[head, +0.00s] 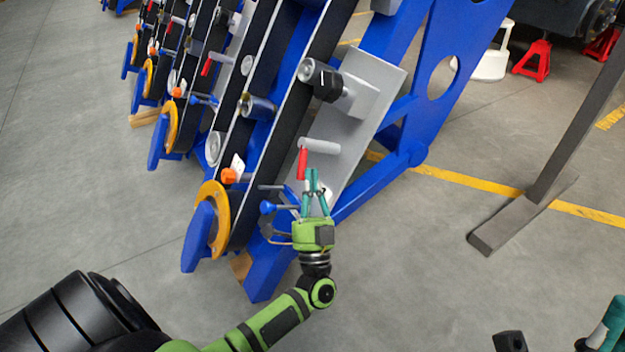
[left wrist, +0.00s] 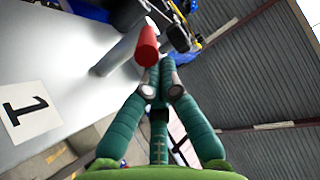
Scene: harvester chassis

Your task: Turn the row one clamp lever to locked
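The clamp lever has a red handle (head: 302,163) that hangs down from the left end of a grey rod (head: 318,146) on the grey plate of the nearest row. In the left wrist view the red handle (left wrist: 147,45) lies just beyond my fingertips, and the grey rod (left wrist: 118,52) is beside it. Of my right gripper, only a teal part (head: 607,325) shows at the bottom right corner.
A blue-tipped knob (head: 267,207) and thin rods are close left of my left gripper. A black-capped roller (head: 325,82) is above the lever. The blue frame (head: 375,195) runs along the right. A grey post foot (head: 520,215) stands on open floor farther right.

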